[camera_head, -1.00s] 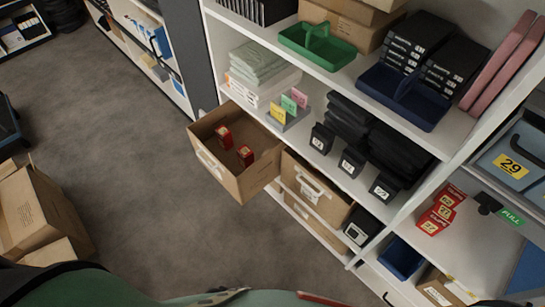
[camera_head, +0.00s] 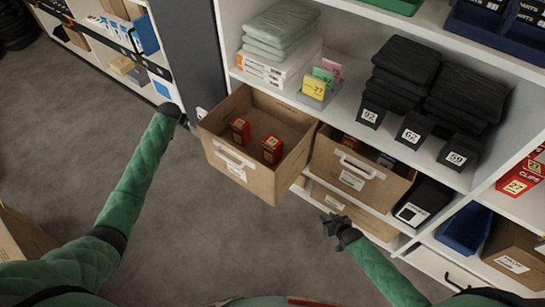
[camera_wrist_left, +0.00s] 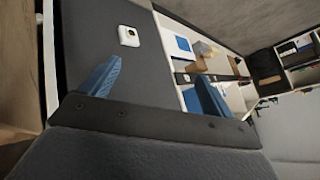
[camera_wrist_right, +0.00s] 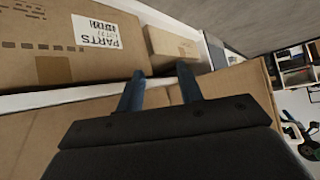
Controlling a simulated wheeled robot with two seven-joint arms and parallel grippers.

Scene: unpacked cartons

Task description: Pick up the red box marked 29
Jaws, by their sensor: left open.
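Two small red boxes, a left one (camera_head: 240,131) and a right one (camera_head: 272,150), stand inside the open cardboard drawer (camera_head: 244,177) in the head view. Their numbers are too small to read surely.
A second cardboard drawer (camera_head: 352,185) sits right of the open one. Black boxes marked 92, 62 and 59 (camera_head: 457,154) line the shelf above. A grey upright panel (camera_head: 187,45) stands beside my left gripper. A carton (camera_head: 22,240) is at lower left. Floor between is clear.

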